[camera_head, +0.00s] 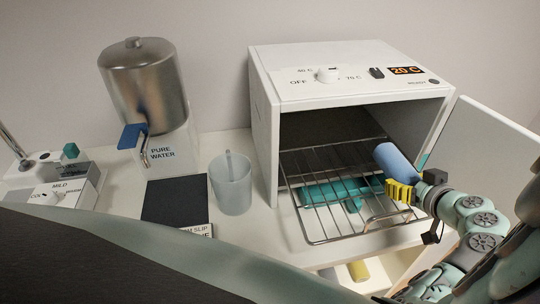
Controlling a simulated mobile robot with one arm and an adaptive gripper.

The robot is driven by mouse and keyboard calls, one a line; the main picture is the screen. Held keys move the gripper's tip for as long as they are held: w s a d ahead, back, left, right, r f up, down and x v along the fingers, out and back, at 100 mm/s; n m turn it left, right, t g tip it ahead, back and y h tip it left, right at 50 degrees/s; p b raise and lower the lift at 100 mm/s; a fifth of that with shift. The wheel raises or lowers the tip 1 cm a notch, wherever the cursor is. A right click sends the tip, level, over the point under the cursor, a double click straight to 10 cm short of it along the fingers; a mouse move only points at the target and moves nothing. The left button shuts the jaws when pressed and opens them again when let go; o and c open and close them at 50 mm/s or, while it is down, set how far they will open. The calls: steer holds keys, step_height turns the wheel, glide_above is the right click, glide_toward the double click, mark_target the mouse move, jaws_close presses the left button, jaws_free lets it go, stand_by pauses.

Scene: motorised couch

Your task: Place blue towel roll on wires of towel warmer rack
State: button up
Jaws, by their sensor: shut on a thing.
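The blue towel roll (398,162) is at the right side of the open towel warmer (262,130). My gripper (400,190), with yellow fingers, is shut on the roll at its near end. The roll is tilted and over the right part of the wire rack (312,222). I cannot tell whether it touches the wires. The rack sticks out of the warmer's front opening. A teal thing (335,192) shows beneath the wires. My fingers hide part of the roll's near end.
The warmer's white door (490,150) stands open at the right, close to my arm. A grey cup (231,185), a black pad (175,202) and a water dispenser (150,95) stand to the left.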

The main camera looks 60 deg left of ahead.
mark_target(419, 213)
steer(key=shift+f+b, duration=0.2)
steer(key=shift+b, duration=0.1)
steer(key=o, duration=1.3)
steer(key=shift+r, duration=0.1)
steer(key=shift+r+p, duration=0.15)
steer(key=shift+p, duration=0.15)
steer(key=shift+d, duration=0.1)
steer(key=shift+d+r, duration=0.2)
steer(key=shift+d, duration=0.15)
steer(key=b+v, duration=0.2)
steer(key=v, duration=0.3)
steer(key=shift+s+f, duration=0.15)
steer(key=shift+b+v, duration=0.4)
steer(key=shift+v, duration=0.4)
